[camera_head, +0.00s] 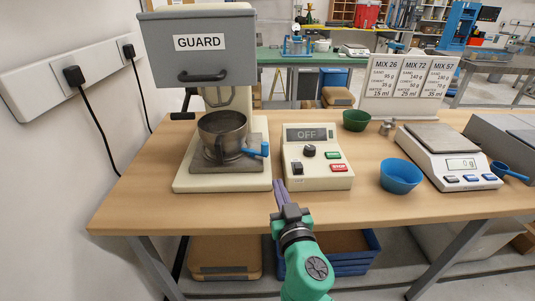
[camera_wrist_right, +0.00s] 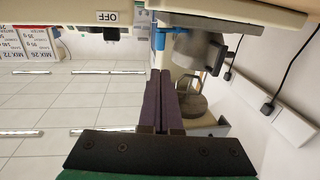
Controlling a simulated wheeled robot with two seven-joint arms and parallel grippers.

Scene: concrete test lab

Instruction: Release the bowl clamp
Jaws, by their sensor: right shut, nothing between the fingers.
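The grey metal bowl (camera_head: 222,130) sits on the base of the mixer (camera_head: 255,171), under its raised grey guard (camera_head: 200,62). The blue clamp handle (camera_head: 258,150) sticks out at the right of the bowl's base. In the right wrist view the bowl (camera_wrist_right: 197,50) and the blue handle (camera_wrist_right: 160,38) show beyond the fingers. My right gripper (camera_head: 279,184) is shut and empty, in front of the table edge between the mixer and the control box. It is apart from the handle, which lies further back and slightly left. My left gripper is not in view.
The control box (camera_head: 317,171) reading OFF stands right of the mixer. Further right are a blue bowl (camera_head: 401,177), a green bowl (camera_head: 355,120), a scale (camera_head: 450,165) and mix cards (camera_head: 408,83). Sockets with black cables (camera_head: 75,76) are on the left wall.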

